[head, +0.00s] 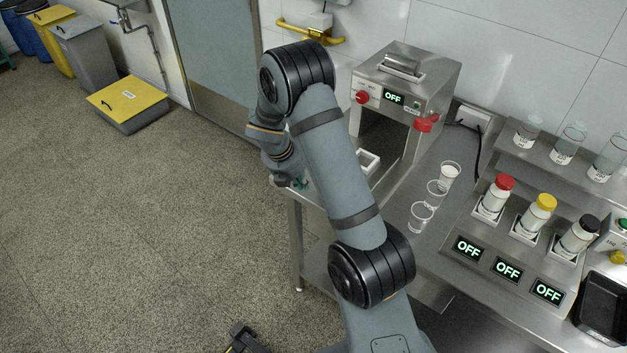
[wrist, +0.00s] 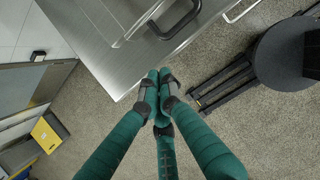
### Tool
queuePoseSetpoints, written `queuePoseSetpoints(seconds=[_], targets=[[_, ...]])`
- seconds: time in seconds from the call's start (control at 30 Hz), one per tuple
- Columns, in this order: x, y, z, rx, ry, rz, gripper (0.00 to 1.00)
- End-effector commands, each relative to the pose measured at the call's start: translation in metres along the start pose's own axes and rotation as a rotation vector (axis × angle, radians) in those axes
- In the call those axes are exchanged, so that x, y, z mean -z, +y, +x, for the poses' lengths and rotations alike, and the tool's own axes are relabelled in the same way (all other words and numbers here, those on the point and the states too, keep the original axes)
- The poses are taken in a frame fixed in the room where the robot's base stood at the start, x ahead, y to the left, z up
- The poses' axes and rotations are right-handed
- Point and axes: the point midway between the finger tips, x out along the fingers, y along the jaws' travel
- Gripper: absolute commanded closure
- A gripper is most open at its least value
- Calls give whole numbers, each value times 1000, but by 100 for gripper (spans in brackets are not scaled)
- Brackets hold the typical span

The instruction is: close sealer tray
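The sealer is a steel box machine (head: 405,88) at the back of the steel table, with an OFF display, red knobs and an open front bay. A tray with a white, square-rimmed part (head: 368,162) sticks out of the bay, partly hidden by my arm. In the wrist view a dark, loop-shaped handle (wrist: 181,31) lies over the table near its edge; it looks like the tray's. My gripper (wrist: 160,82) has teal fingers with tips together and nothing visible between them. It is beside the table edge, apart from the handle. In the head view my arm mostly hides it.
Clear cups (head: 421,216) stand on the table right of the tray. Capped bottles (head: 494,197) sit in a rack with OFF displays further right. A black stool-like object (wrist: 290,50) stands on the floor in the wrist view. The floor left of the table is open.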

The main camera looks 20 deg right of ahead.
Motion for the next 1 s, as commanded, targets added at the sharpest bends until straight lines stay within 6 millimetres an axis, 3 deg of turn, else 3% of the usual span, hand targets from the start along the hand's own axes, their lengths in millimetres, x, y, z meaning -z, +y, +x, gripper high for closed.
queuePoseSetpoints(seconds=[0.1, 0.2, 0.3, 0.5, 1.0], targets=[[1, -1, 28, 4, 2, -1, 100], [-3, -1, 42, 2, 1, 4, 100], [-20, 0, 43, 0, 1, 6, 100], [-34, 0, 51, -1, 1, 2, 100], [-40, -2, 54, 0, 1, 4, 100]])
